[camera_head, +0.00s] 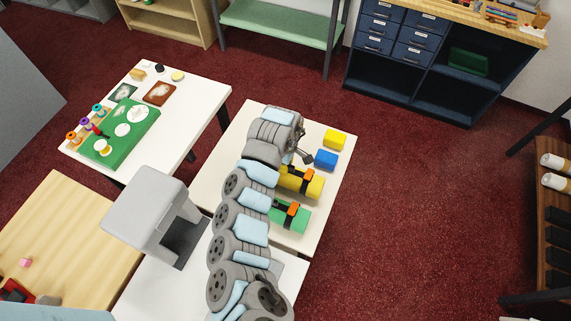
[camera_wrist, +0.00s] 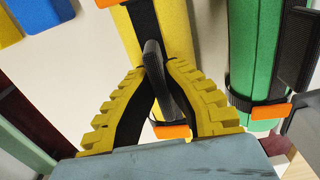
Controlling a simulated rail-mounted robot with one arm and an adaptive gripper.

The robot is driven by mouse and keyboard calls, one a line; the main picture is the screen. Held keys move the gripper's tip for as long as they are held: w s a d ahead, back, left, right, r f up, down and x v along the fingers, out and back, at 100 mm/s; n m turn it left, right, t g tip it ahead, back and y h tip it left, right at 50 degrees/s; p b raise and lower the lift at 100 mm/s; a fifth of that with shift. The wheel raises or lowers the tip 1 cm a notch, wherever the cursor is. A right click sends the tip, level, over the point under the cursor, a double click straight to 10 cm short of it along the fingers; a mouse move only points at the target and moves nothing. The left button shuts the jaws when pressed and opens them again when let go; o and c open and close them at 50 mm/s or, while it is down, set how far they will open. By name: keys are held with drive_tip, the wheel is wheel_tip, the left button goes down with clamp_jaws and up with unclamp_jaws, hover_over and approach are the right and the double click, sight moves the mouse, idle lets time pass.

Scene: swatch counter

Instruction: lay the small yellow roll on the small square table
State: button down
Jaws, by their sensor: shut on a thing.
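The yellow roll (camera_head: 314,187) lies on a cream tabletop, its left end hidden behind my arm in the head view. It has a black band and orange tabs. In the wrist view the yellow roll (camera_wrist: 180,28) runs under my gripper (camera_wrist: 156,72). The yellow ribbed fingers are closed on a black strap-like handle at the roll. The roll appears to rest on the tabletop; any gap under it cannot be seen. Which table is the small square one is unclear: a white table (camera_head: 183,108) stands left and a light wooden table (camera_head: 70,235) lower left.
A green roll (camera_head: 298,217) lies beside the yellow one, close to my gripper. A yellow block (camera_head: 335,140) and a blue block (camera_head: 326,159) sit behind. The white table holds a green board (camera_head: 112,147) and small items. A navy cabinet (camera_head: 400,75) stands at the back.

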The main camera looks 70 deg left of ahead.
drive_tip(key=c, duration=1.2)
unclamp_jaws()
drive_tip(key=shift+c, duration=0.2)
wheel_tip(320, 180, up, 12)
drive_tip(key=p, duration=0.1)
drive_tip(key=shift+w+r, duration=0.1)
